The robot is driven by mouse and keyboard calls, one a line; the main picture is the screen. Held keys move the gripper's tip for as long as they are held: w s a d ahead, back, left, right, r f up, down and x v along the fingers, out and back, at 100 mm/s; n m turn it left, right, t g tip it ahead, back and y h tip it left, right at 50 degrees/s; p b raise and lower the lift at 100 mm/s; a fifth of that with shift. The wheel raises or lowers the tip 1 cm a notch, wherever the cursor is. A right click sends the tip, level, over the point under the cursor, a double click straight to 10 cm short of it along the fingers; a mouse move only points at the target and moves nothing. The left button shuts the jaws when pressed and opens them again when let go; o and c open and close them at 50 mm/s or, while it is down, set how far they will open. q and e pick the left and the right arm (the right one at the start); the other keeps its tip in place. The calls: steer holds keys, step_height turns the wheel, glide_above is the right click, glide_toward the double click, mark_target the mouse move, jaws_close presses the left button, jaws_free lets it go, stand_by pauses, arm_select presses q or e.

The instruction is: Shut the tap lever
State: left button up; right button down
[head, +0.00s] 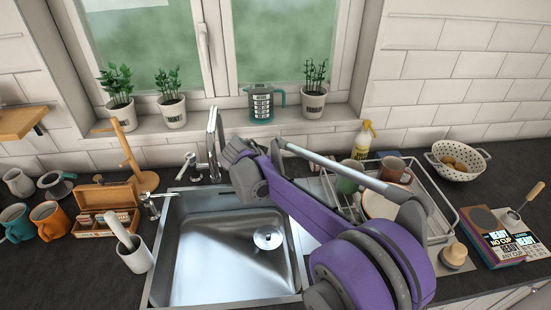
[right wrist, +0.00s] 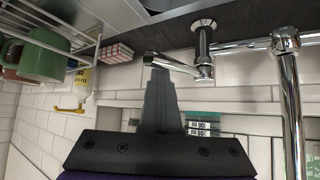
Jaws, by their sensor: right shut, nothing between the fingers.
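A chrome bridge tap (head: 213,140) stands behind the sink, with a tall spout. In the right wrist view, which is upside down, the spout pipe (right wrist: 290,95) rises on the right. A chrome post carries the tap lever (right wrist: 175,64), which sticks out sideways, away from the spout. My right gripper (right wrist: 159,72) is shut and empty. Its dark fingertips overlap the lever's free end; I cannot tell whether they touch. In the head view my right gripper (head: 230,150) is beside the spout and hides this lever. Another handle (head: 191,159) shows left of the spout. My left gripper is not in view.
The steel sink (head: 205,262) is empty. A dish rack (head: 440,235) holds mugs and a plate at the right, under my right forearm.

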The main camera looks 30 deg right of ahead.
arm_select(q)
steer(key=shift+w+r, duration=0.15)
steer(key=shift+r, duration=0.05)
arm_select(e)
steer(key=shift+w+a, duration=0.2)
steer(key=shift+a, duration=0.4)
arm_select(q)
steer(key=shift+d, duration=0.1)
arm_select(e)
steer(key=shift+a+f, duration=0.1)
steer(key=shift+a, duration=0.05)
steer(key=shift+d+r+p, duration=0.3)
steer(key=shift+d+r, duration=0.05)
steer(key=shift+d, duration=0.05)
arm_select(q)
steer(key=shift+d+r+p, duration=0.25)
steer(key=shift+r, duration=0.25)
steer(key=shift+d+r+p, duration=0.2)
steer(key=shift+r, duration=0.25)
arm_select(e)
steer(key=a+r, duration=0.4)
steer(key=r, duration=0.4)
steer(key=shift+w, duration=0.35)
steer(key=shift+f, duration=0.1)
